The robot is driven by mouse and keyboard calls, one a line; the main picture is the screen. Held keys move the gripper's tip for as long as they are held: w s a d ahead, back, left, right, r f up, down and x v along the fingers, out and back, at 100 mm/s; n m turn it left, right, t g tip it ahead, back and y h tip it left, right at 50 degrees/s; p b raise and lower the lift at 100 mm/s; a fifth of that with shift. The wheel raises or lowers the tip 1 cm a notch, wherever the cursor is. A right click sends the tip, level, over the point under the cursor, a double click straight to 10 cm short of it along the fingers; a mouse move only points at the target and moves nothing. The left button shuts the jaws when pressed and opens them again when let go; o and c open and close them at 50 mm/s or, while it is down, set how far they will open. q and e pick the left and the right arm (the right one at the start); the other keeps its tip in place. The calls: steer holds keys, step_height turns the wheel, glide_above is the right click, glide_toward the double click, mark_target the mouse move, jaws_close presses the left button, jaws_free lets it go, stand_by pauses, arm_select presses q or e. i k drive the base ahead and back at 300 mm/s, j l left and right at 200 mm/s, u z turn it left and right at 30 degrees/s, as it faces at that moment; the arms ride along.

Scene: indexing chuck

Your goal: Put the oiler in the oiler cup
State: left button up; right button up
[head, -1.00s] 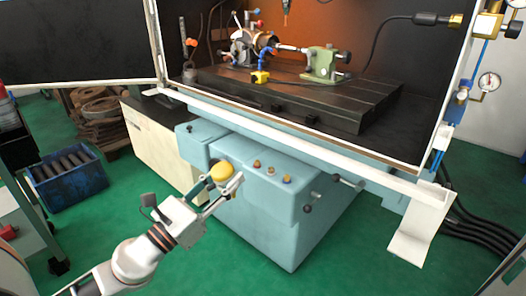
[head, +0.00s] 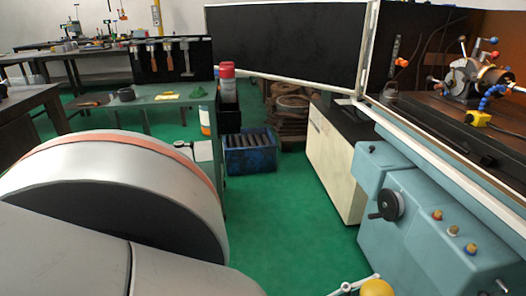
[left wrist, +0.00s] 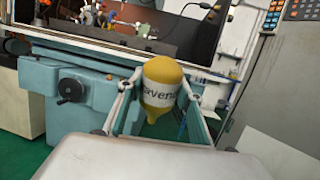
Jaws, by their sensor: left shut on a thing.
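The yellow oiler (left wrist: 160,82), with dark lettering on a pale band, is held between the fingers of my left gripper (left wrist: 163,90) in the left wrist view. It is tilted slightly, with its narrow end pointing down. In the head view only the yellow top of the oiler (head: 377,288) and part of the gripper show at the bottom edge, in front of the blue machine. I cannot make out the oiler cup in either view. My right gripper is not in view.
A blue crate (head: 250,158) sits on the floor. The blue machine (head: 400,240) with a handwheel (head: 388,204) is at the right. Green floor (head: 290,225) between them is clear.

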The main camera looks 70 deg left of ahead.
mark_target(128, 100)
steer(key=j+u, duration=0.1)
steer(key=u, duration=0.7)
steer(key=j+u, duration=0.1)
steer(key=u, duration=0.3)
steer(key=i+j+u, duration=0.3)
steer(key=u, duration=0.15)
steer(key=i+j+u, duration=0.25)
steer(key=u, duration=0.15)
steer(key=i+j+u, duration=0.1)
steer(key=i, duration=0.4)
steer(key=i+j+u, duration=0.1)
steer(key=i+j, duration=0.15)
steer(key=i, duration=0.25)
